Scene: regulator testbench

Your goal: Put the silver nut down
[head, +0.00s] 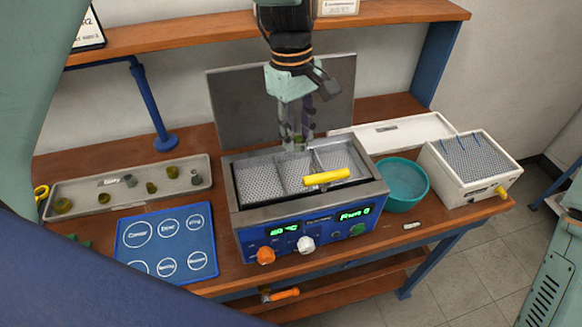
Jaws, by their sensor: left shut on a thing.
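My left gripper (298,143) reaches down from the top over the open bath of the blue-fronted cleaner (308,240). Its fingers are shut, with the tips low at the back edge of the metal mesh basket (262,185). The silver nut between the fingertips is too small and too hidden to make out. The basket has dividers and a yellow handle (326,178) at its front. My right gripper is not in view.
A grey tray (88,201) with several small brass and grey parts lies left. A blue mat (150,226) with labelled circles lies before it. A teal bowl (402,184) and a white box (470,170) with a mesh top stand right. The raised lid (235,105) stands behind the bath.

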